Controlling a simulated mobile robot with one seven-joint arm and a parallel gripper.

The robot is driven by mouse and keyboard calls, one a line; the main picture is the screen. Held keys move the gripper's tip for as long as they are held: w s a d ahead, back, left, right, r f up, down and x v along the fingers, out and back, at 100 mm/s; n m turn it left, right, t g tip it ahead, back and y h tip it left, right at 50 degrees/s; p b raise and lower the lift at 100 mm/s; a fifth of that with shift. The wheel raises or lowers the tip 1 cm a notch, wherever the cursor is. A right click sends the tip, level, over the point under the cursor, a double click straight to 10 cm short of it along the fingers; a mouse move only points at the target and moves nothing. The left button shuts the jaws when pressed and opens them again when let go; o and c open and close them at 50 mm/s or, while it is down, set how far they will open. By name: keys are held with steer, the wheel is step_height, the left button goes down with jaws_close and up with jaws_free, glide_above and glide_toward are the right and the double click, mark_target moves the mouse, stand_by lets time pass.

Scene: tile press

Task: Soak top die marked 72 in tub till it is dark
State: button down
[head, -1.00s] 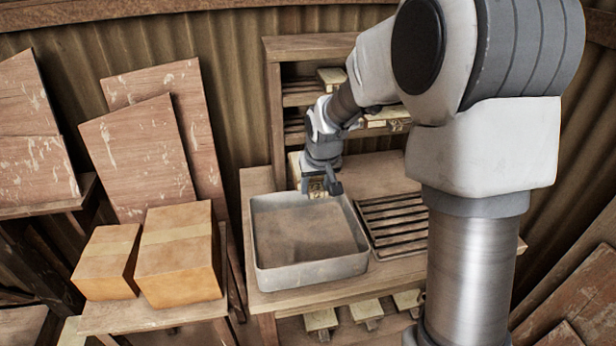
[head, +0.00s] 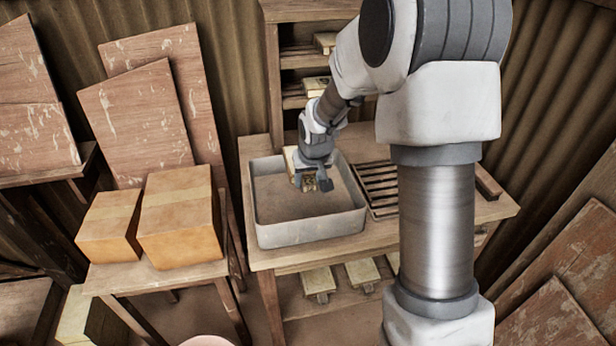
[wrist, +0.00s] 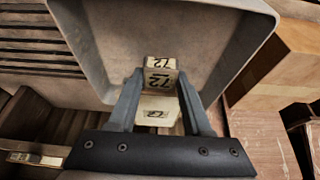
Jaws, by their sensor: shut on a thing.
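My gripper (head: 318,184) is over the inside of the grey tub (head: 312,232), pointing down, with its fingers shut on the top die (head: 309,184). In the wrist view the die (wrist: 160,80) sits between the two fingertips, and the number 72 reads on its faces. The tub (wrist: 255,45) fills the upper part of the wrist view, with a dull brown inside. I cannot tell whether the die touches what is in the tub. In the head view the gripper hides part of the die.
A slatted rack (head: 375,188) stands right of the tub on the wooden table (head: 400,230). Shelves (head: 300,62) with pale blocks stand behind. Two cardboard boxes (head: 180,215) sit on a stand at left. More pale blocks (head: 318,280) lie below the table.

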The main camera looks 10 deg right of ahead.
steer(key=shift+f+b, duration=4.75)
steer(key=shift+f, duration=1.4)
stand_by(1.8)
